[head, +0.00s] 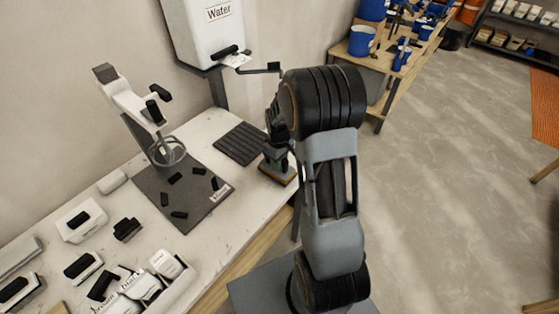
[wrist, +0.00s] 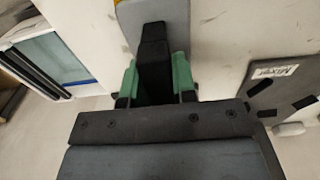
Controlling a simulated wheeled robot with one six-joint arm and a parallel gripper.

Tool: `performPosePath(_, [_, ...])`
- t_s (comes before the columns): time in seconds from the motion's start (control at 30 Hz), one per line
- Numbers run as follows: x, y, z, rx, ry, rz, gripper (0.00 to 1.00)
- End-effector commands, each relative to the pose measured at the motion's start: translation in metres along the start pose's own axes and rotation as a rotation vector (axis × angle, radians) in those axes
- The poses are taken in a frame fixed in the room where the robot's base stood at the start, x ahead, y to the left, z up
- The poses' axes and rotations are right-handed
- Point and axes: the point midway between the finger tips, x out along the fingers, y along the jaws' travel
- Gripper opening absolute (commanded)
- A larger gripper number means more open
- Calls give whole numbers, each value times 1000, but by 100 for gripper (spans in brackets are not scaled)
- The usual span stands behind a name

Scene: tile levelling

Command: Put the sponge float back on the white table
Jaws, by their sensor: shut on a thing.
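The sponge float (head: 279,175), with a grey top, a black handle and an orange-brown underside, is at the right end of the white table (head: 222,220). My gripper (head: 277,157) is above it, shut on its handle. In the wrist view the green fingers of my gripper (wrist: 157,80) stand on both sides of the black handle, and the float's grey plate (wrist: 178,14) shows beyond. The float looks roughly level, near the table's right edge. I cannot tell whether it touches the tabletop. My arm hides part of the area right of it.
A black ribbed mat (head: 240,143) lies just left of the float. A whisk stand (head: 125,101) is on a dark mixer mat (head: 195,212) with loose black pieces. A white water tank (head: 204,28) stands behind. Several white tools and boxes fill the table's near left.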

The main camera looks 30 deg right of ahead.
Motion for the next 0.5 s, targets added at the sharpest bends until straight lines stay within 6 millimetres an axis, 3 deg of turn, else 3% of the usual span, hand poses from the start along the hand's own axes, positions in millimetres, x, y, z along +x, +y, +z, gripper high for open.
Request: performPosePath(0.5, [13,0,0,0,1,1,0])
